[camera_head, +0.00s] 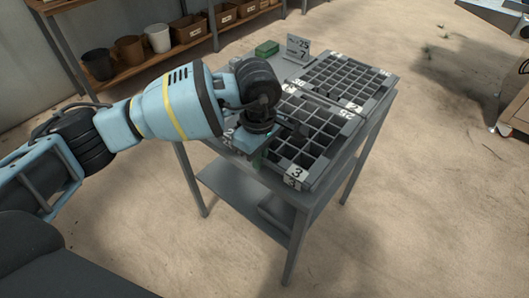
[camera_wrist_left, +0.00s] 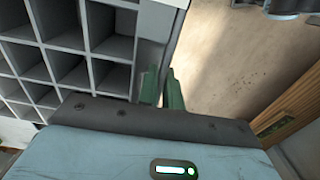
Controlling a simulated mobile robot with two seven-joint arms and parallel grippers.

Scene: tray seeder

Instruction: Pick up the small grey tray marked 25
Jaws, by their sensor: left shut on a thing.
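The small grey tray marked 25 (camera_head: 322,158) lies on the near half of the table, with large square cells and white corner labels; one far corner label seems to read 25. It fills the left of the left wrist view (camera_wrist_left: 84,42). The arm and wrist hide part of that side. The tray appears level on the table. My right gripper is not in view.
A second grey tray (camera_head: 352,68) with smaller cells lies just behind, close to the first. A small sign (camera_head: 298,47) and a green box (camera_head: 267,48) stand at the table's (camera_head: 297,197) back. A shelf with pots stands at the back left.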

